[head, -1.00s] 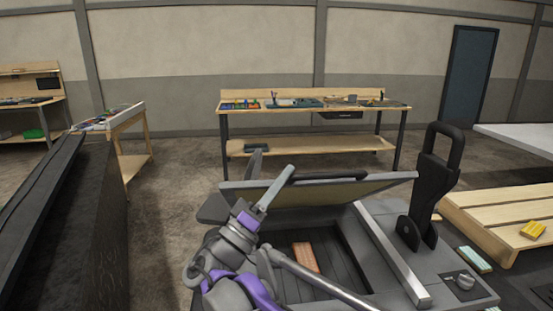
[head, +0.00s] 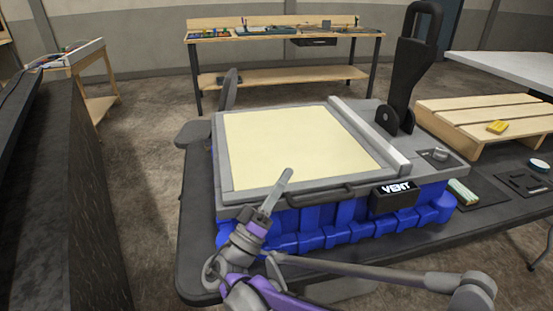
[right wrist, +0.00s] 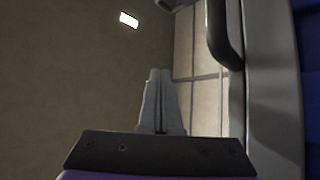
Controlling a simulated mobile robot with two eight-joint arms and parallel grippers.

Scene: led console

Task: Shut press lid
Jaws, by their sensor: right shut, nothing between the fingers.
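The press (head: 322,223) stands on the dark table with a ribbed blue body. Its lid (head: 238,182) has a grey frame around a pale yellow panel and lies flat over the press opening, looking shut. The lid's dark handle (head: 325,196) runs along the front edge; it also shows in the right wrist view (right wrist: 222,38). My right gripper (head: 286,175) is shut and empty at the lid's front edge, left of the handle. It also shows in the right wrist view (right wrist: 160,72). Whether it touches the lid, I cannot tell. My left gripper is not in view.
A tall black lever (head: 408,75) stands at the press's back right. A black VENT box (head: 395,197) sits on the front. A wooden pallet (head: 480,122) with a yellow block (head: 497,127) is at the right. A workbench (head: 280,35) stands at the back.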

